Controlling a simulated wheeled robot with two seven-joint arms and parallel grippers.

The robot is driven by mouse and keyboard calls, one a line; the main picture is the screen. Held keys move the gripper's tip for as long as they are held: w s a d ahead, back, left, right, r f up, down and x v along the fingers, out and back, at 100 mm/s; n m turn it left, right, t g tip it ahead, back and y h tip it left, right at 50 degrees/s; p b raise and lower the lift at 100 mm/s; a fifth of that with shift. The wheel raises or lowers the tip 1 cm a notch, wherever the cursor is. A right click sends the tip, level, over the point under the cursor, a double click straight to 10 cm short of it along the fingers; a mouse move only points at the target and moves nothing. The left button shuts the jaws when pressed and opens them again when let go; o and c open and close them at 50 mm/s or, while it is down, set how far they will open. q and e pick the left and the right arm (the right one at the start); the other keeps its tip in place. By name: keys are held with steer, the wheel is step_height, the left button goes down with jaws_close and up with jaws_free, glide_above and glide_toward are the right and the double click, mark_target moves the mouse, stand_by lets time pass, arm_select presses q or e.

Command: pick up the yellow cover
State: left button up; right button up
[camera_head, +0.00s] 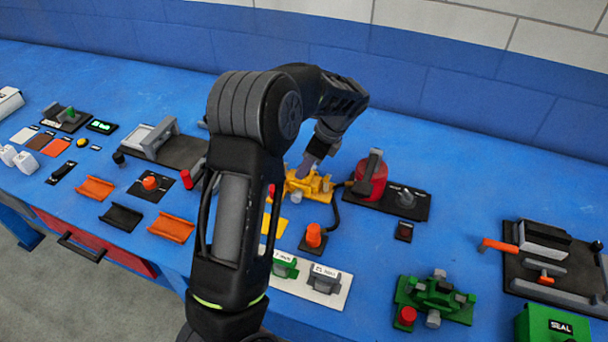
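A yellow fixture (313,184) with grey parts sits on the blue table near the middle, partly behind my arm. A flat yellow piece (281,226) lies just in front of it, its left part hidden by my arm. I cannot tell for sure which of these yellow things is the cover. My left gripper (304,170) reaches down at the yellow fixture, its tips at or just above the fixture's top. Its fingers are small and partly hidden, so I cannot tell whether they are open or touching. My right gripper is not in view.
A red round device (370,178) on a black plate stands close to the right. An orange button (314,236) and a white plate (335,292) with green and grey holders are in front. A green fixture (437,295) stands front right. Orange trays (172,228) lie left.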

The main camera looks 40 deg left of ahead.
arm_select(q)
steer(key=shift+c, duration=0.2)
jaws_close()
stand_by(0.3)
stand_by(0.3)
